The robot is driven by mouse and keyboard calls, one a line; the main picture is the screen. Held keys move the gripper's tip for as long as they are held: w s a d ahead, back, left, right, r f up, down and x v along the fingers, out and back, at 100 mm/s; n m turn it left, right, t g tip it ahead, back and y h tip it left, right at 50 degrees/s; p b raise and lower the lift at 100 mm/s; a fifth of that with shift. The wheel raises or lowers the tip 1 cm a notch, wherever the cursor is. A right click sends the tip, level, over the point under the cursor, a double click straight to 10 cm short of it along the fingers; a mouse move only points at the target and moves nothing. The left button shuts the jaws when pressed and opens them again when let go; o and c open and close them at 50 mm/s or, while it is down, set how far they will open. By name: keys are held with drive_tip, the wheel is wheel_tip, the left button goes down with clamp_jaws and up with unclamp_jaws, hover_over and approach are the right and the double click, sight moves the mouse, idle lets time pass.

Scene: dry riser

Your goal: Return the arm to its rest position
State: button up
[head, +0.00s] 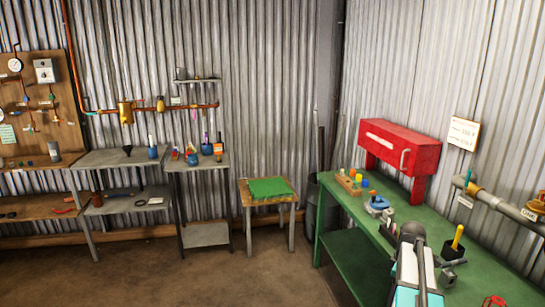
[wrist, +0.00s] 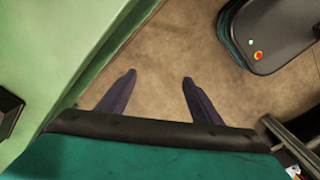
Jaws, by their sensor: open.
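My gripper (wrist: 158,79) is in the wrist view with its two dark fingers spread apart. Nothing is between them, and bare concrete floor (wrist: 155,50) shows below. The green bench (wrist: 60,40) runs along the left of the wrist view, beside the fingers and apart from them. In the head view, part of my arm in grey, white and teal stands at the lower right, in front of the green bench (head: 345,207). The fingers cannot be made out in the head view.
On the green bench are a red box (head: 400,147), a dark holder with a yellow item (head: 453,250), and a wooden block with coloured pegs (head: 348,185). A pipe (head: 500,203) runs along the right wall. Open floor (head: 270,275) lies left of the bench.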

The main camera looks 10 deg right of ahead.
drive_tip(key=w+a+f+m, duration=0.2)
drive_tip(key=a+f, duration=0.3)
drive_tip(key=a, duration=0.5)
drive_tip(key=w+a+f+m, duration=0.1)
drive_tip(key=a+f, duration=0.4)
drive_tip(key=a, duration=0.5)
drive_tip(key=s+a+f+m, duration=0.2)
drive_tip(key=a+f, duration=0.2)
drive_tip(key=a, duration=0.5)
drive_tip(key=s+a+f+m, duration=0.2)
drive_tip(key=s+a+f, duration=0.15)
drive_tip(key=a, duration=0.65)
drive_tip(key=s+f+g, duration=0.2)
drive_tip(key=s+f, duration=0.7)
drive_tip(key=s, duration=0.3)
drive_tip(key=s+f+g, duration=0.3)
drive_tip(key=s+f, duration=0.6)
drive_tip(key=s, duration=0.3)
drive_tip(key=shift+s+d+f+g, duration=0.15)
drive_tip(key=shift+s+f+g, duration=0.15)
drive_tip(key=shift+s+f, duration=0.1)
drive_tip(key=shift+c, duration=0.2)
